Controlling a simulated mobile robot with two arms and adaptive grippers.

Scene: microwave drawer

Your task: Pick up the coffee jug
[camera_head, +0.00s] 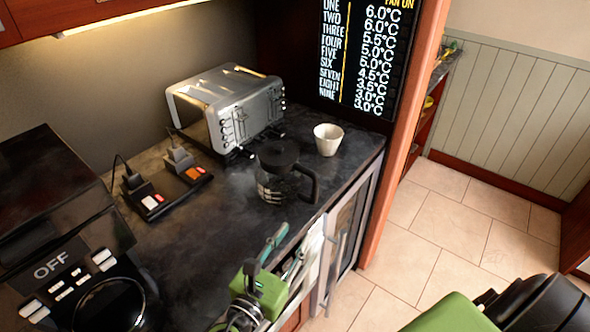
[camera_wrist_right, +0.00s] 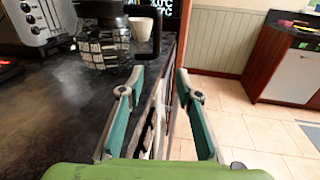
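The coffee jug (camera_head: 275,186) has a black lid, a dark glass body and a black handle (camera_head: 310,186) on its right side. It stands upright on the dark counter, near the front edge. It also shows at the upper left of the right wrist view (camera_wrist_right: 103,52), cut off at the top. My right gripper (camera_head: 286,254) is in front of the jug, by the counter's front edge. In the right wrist view its teal fingers (camera_wrist_right: 160,82) are spread with nothing between them. The jug and its handle lie beyond the fingertips, apart from them. My left gripper is not in view.
A white cup (camera_head: 328,139) stands behind the jug to the right. A silver toaster (camera_head: 228,105) and sockets with plugs (camera_head: 168,192) are behind and left. A black appliance marked OFF (camera_head: 62,250) fills the lower left. A wooden panel (camera_head: 400,130) bounds the counter's right end.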

